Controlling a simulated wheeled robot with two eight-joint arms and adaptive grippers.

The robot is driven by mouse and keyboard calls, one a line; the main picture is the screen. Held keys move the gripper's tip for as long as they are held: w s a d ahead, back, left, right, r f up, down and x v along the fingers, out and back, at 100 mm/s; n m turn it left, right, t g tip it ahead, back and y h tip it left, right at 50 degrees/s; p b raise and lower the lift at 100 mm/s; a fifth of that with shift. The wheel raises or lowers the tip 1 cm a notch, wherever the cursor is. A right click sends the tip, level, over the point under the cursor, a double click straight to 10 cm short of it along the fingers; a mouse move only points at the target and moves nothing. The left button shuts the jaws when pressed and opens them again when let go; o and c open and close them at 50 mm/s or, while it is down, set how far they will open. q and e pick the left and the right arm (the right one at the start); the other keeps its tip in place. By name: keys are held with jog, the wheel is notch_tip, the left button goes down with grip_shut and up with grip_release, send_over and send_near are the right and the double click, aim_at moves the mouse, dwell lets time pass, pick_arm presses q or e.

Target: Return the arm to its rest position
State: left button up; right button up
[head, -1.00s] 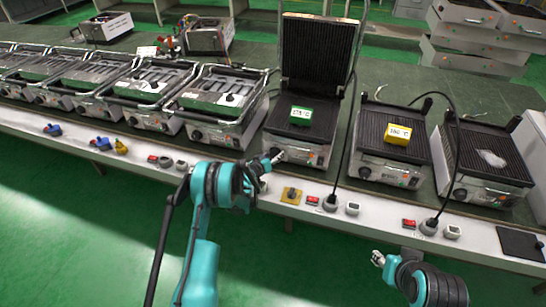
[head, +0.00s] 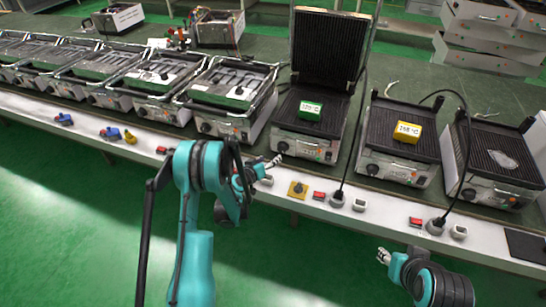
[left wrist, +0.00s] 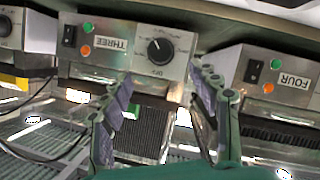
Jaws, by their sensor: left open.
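My left gripper (head: 276,161) is open and empty in front of the open grill (head: 322,125), just below and left of its control knob (head: 283,147) in the head view. In the left wrist view the open fingers (left wrist: 160,78) spread below a panel marked THREE (left wrist: 115,45) with a black dial (left wrist: 160,49). The fingers look apart from the dial. My left arm (head: 200,215) is bent over the front of the bench. My right gripper (head: 383,256) is low at the right, in front of the bench; its jaws are too small to judge.
A green temperature block (head: 310,110) lies on the open grill, and a yellow one (head: 407,132) on the grill to its right. Switches and plugs line the white bench edge (head: 385,215). Several appliances (head: 232,95) stand left. Green floor (head: 80,230) in front is clear.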

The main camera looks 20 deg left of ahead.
pick_arm(q)
jog(key=shift+s, duration=0.2)
jog(key=shift+r, duration=0.15)
jog(key=s+d+r+m+g, duration=0.1)
jog(key=s+d+r+g, duration=0.1)
jog(key=s+d+r, duration=0.5)
jog(key=s+d+r+m+g, duration=0.15)
jog(key=s+r, duration=0.35)
jog(key=r, duration=0.5)
jog(key=s+r+g+y, duration=0.2)
jog(key=s+g, duration=0.1)
jog(key=s, duration=2.2)
jog(key=shift+y, duration=0.3)
